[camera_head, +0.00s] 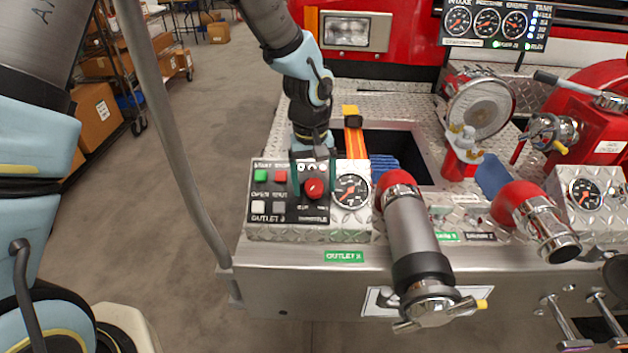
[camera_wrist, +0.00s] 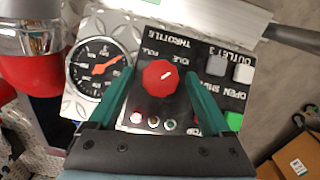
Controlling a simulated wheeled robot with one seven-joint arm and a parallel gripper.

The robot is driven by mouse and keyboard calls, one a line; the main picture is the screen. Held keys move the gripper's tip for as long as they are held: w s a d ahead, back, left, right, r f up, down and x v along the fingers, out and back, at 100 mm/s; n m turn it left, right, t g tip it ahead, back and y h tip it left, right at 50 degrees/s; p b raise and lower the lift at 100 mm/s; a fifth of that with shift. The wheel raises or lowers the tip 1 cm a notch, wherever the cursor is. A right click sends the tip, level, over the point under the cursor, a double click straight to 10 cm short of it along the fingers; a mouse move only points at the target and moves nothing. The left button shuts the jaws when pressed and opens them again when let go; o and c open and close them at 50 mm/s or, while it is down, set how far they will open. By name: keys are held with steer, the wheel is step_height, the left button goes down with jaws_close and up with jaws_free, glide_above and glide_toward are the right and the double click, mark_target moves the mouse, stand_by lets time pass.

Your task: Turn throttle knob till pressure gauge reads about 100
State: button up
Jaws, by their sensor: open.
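The red throttle knob (camera_head: 314,188) sits on the black outlet 3 control panel (camera_head: 285,213). In the wrist view the knob (camera_wrist: 160,79) shows a white pointer mark, beside lettering for idle and full. My gripper (camera_head: 314,177) is over the panel from above. In the wrist view my gripper (camera_wrist: 160,75) is open, with one green finger on each side of the knob and a visible gap to each. The pressure gauge (camera_head: 351,190) is right of the knob. In the wrist view the gauge (camera_wrist: 95,68) appears at left, its orange needle pointing up and right; its numbers are too small to read.
A large capped outlet pipe (camera_head: 412,245) stands right of the gauge. Boxes on shelving (camera_head: 98,113) stand far left. Grey floor left of the bumper is open.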

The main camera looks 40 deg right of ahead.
steer(key=shift+c, duration=0.2)
jaws_close()
stand_by(0.6)
